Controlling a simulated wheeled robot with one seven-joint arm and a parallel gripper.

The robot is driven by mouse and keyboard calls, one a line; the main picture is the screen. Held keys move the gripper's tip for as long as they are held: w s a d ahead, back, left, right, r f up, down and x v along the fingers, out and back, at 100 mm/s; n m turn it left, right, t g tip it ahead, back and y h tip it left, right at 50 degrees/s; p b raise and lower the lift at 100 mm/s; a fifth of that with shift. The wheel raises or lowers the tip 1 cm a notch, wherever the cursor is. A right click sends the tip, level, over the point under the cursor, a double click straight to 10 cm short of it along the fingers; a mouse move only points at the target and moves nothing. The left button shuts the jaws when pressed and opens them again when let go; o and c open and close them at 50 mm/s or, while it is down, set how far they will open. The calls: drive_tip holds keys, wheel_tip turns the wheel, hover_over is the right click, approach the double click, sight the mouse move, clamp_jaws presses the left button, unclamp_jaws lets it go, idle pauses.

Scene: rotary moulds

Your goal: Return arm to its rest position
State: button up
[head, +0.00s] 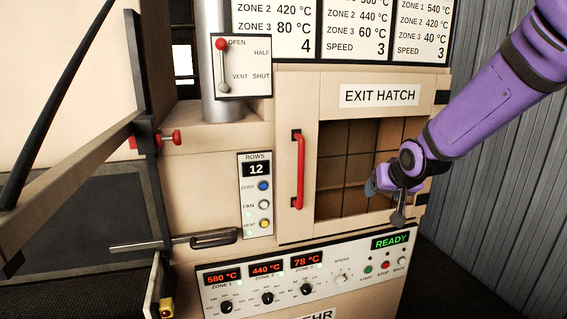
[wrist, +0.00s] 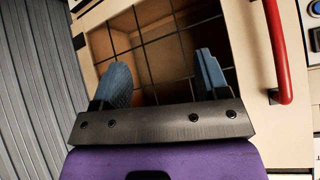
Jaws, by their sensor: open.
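My purple arm (head: 487,98) reaches in from the upper right in the head view. My gripper (head: 372,184) is in front of the right part of the exit hatch (head: 340,165). In the wrist view my gripper (wrist: 162,82) shows two blue-grey fingers spread apart, with nothing between them. Behind them is the dark gridded window of the exit hatch (wrist: 150,50). The red hatch handle (head: 299,170) is to the left of my gripper in the head view, apart from it. The handle also shows in the wrist view (wrist: 279,50), to the right of the fingers.
Below the hatch is a control panel (head: 250,285) with lit displays, knobs and a green READY sign. A lever plate (head: 240,65) and a rows panel (head: 256,194) are to the left. A horizontal bar handle (head: 213,238) sticks out lower left. A grey corrugated wall (head: 505,190) is at right.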

drive_tip(key=s+d+r+g, duration=0.1)
drive_tip(key=s+r, duration=0.2)
drive_tip(key=s, duration=0.8)
drive_tip(key=s+d+r+g, duration=0.1)
drive_tip(key=s+r, duration=0.3)
drive_tip(key=s, duration=0.7)
drive_tip(key=s+d+r+g+h, duration=0.1)
drive_tip(key=s+d+r, duration=0.2)
drive_tip(key=s, duration=0.8)
drive_tip(key=shift+d+r+n, duration=0.25)
drive_tip(key=shift+r+n, duration=0.05)
drive_tip(key=shift+r, duration=0.15)
